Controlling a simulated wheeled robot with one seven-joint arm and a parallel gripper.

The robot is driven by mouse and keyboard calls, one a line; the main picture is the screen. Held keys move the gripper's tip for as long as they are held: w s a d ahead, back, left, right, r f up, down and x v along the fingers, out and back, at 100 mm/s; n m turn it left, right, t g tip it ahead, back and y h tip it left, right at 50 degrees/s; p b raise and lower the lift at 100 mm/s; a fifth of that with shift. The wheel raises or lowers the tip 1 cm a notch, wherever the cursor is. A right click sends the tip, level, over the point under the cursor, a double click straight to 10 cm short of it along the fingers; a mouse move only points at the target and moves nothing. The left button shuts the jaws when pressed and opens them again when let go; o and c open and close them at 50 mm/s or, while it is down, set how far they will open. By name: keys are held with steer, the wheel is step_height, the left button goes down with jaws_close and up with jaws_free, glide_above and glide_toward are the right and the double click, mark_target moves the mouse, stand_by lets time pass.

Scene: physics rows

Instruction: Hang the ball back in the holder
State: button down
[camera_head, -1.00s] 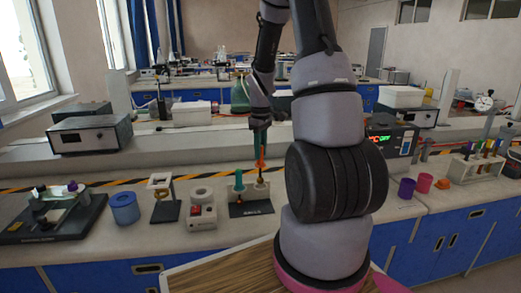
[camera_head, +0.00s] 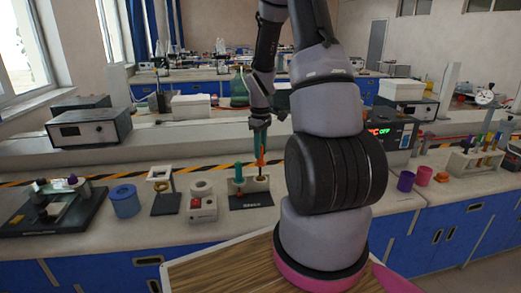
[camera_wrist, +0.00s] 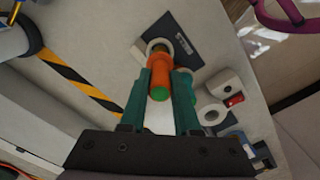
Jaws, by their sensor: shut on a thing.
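My gripper (camera_head: 261,141) is shut on the orange handle (camera_head: 260,159) of the ball tool, over the small holder (camera_head: 262,186) on the bench. In the wrist view the dark green fingers (camera_wrist: 161,90) lie on both sides of the orange handle (camera_wrist: 160,75). The handle's far end is at a pale ring (camera_wrist: 155,42) of the holder. The ball itself is mostly hidden at that ring; I cannot tell whether it is seated. A green-handled piece (camera_head: 238,173) stands in the holder's left place.
Left of the holder stand a white device with a red switch (camera_head: 203,205), a small stand with a brass ring (camera_head: 165,192) and a blue cylinder (camera_head: 125,201). Bench in front of the holder is clear.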

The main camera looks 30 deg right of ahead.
mark_target(260, 163)
steer(key=shift+f, duration=0.1)
steer(key=shift+f, duration=2.75)
steer(key=shift+c, duration=0.8)
jaws_free()
steer(key=shift+r, duration=3.55)
